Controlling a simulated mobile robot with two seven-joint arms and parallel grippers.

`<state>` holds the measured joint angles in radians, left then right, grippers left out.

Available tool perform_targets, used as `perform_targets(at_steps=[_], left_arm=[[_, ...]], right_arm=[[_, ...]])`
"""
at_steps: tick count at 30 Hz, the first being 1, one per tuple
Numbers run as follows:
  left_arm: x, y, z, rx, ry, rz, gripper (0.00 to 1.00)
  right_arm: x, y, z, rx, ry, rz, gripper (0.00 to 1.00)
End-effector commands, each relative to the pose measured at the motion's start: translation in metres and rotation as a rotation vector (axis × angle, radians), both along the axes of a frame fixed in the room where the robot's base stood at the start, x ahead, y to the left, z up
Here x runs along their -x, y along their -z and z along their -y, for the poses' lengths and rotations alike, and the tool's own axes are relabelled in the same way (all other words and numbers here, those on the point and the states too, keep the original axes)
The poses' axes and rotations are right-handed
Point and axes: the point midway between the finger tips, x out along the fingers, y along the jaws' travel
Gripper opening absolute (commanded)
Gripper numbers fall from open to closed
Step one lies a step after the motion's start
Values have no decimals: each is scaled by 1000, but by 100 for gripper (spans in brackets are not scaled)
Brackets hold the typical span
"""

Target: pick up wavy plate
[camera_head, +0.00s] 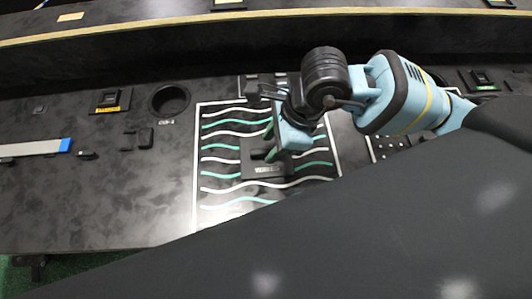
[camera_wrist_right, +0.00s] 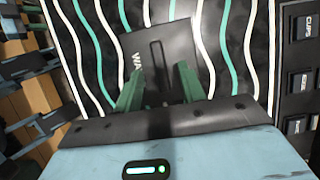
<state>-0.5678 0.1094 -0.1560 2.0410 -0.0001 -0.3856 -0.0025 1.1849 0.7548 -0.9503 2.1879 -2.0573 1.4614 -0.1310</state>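The wavy plate is a dark, squarish plate (camera_head: 264,171) with pale lettering, on a black panel (camera_head: 208,210) of white and teal wavy lines. In the right wrist view the plate (camera_wrist_right: 180,45) looks tilted against the lines and has a narrow dark ridge or slot along its middle. My right gripper (camera_head: 272,145) is over the plate. Its two green fingers (camera_wrist_right: 160,88) are apart, one on each side of the plate's middle strip, and nothing shows clamped between them. Whether they touch the plate cannot be told. My left gripper is not in view.
A round dark recess (camera_head: 170,100) and a small module with a yellow label (camera_head: 110,100) lie left of the panel. A silver strip with a blue end (camera_head: 40,147) is at the far left. Labelled black blocks (camera_wrist_right: 298,80) line the panel's side. A raised ledge runs behind.

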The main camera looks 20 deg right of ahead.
Motion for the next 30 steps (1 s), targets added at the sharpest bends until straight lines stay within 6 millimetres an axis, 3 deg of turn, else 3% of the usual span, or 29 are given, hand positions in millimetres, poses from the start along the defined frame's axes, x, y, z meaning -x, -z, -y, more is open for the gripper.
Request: perform_targets(at_steps=[5, 13, 22, 30], left_arm=[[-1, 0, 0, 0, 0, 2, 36], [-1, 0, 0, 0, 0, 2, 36], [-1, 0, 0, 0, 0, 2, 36], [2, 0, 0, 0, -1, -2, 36]], right_arm=[[-2, 16, -7, -1, 0, -1, 40], [-3, 18, -7, 0, 0, 1, 40], [-3, 18, -7, 0, 0, 1, 1], [-3, 17, -8, -2, 0, 4, 0]])
